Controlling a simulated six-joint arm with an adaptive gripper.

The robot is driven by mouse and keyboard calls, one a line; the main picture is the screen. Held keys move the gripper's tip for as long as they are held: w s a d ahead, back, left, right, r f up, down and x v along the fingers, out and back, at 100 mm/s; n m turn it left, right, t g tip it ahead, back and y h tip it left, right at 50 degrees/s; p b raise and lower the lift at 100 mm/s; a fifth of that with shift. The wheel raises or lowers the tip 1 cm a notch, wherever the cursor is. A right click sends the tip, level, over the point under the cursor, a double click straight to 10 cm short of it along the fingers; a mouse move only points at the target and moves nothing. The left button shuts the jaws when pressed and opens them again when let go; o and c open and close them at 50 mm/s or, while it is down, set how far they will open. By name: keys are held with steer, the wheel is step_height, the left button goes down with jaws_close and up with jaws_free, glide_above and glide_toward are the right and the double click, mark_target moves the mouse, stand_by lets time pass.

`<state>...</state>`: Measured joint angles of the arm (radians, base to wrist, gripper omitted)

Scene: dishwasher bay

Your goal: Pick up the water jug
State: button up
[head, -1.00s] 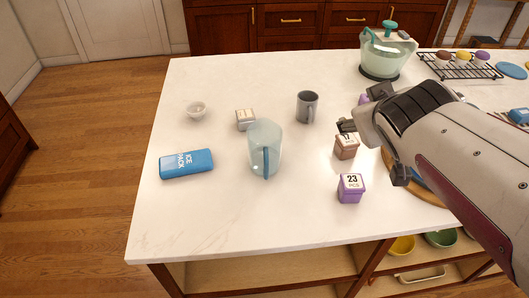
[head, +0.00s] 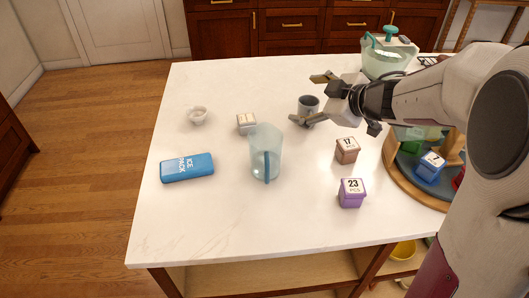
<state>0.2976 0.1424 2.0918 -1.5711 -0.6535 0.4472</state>
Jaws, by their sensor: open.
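The water jug (head: 265,150) is a translucent pale blue jug with a blue handle facing the front. It stands upright on the white countertop (head: 230,220), near the middle. My gripper (head: 308,98) is open, with its two fingers spread and pointing left. It is above and to the right of the jug, apart from it. Its fingers show on either side of a grey mug (head: 308,105) in the picture; I cannot tell whether they touch it.
A blue ice pack (head: 187,166), a small white cup (head: 197,115) and a pale box (head: 246,123) are left of the jug. A brown box (head: 347,150) and a purple box (head: 352,193) stand right of it. The counter's front left is clear.

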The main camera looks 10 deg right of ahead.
mark_target(265, 150)
steer(key=s+a+f+n+g+y, duration=0.1)
steer(key=s+f+g+y, duration=0.1)
steer(key=f, duration=0.4)
steer(key=s+a+f+g+y, duration=0.1)
steer(key=a+f+g+y, duration=0.1)
steer(key=f+g+y, duration=0.2)
steer(key=shift+s+a+f+n+g+y, duration=0.25)
steer(key=shift+s+f+n+g+y, duration=0.15)
steer(key=shift+f+y, duration=0.4)
steer(key=shift+x, duration=1.3)
steer(key=shift+x, duration=2.65)
steer(key=shift+s, duration=0.1)
steer(key=shift+c, duration=0.3)
